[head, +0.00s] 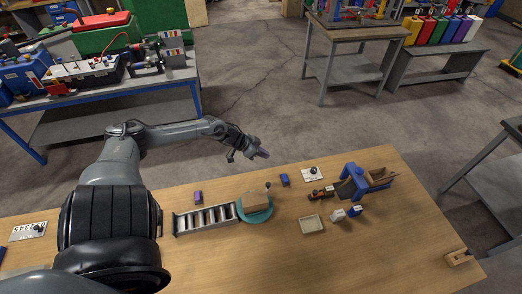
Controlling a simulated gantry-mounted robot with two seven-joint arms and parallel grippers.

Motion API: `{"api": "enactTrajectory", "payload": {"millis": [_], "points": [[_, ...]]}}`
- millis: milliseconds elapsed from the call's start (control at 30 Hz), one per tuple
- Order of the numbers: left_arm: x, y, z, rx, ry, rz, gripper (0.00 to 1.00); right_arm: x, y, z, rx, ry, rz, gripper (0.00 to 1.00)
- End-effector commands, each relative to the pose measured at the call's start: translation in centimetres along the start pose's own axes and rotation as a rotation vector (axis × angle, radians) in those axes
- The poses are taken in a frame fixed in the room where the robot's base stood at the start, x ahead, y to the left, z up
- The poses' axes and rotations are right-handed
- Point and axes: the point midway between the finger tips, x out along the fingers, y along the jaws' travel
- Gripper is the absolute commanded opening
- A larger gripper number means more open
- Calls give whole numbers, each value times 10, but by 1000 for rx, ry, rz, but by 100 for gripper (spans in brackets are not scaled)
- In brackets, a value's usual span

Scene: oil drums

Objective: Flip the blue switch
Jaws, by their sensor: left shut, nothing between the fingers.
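A small blue block-like piece (284,180) stands on the wooden table, right of the turquoise round plate; it is too small to tell whether it is the blue switch. Another small blue piece (356,210) sits farther right, beside a white piece. A pale plate with a black knob (313,174) lies near the table's far edge. My left gripper (264,154) is shut and empty. In the picture it is above and left of the first blue piece, apart from it, near the far table edge. My right gripper is out of view.
A ribbed metal rack (205,219) and the turquoise plate (257,214) with a wooden block stand mid-table. A blue frame (354,182), a beige tray (312,224) and a purple piece (198,197) are nearby. A wooden piece (459,257) sits far right.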

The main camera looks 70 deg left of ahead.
Motion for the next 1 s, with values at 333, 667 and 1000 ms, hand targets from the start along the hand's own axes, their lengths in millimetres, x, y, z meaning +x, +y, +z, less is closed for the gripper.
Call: {"api": "enactTrajectory", "payload": {"millis": [333,667,1000], "points": [[-14,-2,0,0,0,1,0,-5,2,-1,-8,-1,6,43],[-14,-2,0,0,0,0,0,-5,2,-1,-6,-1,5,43],[-3,37,14,42,-22,-29,0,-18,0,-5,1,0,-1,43]]}}
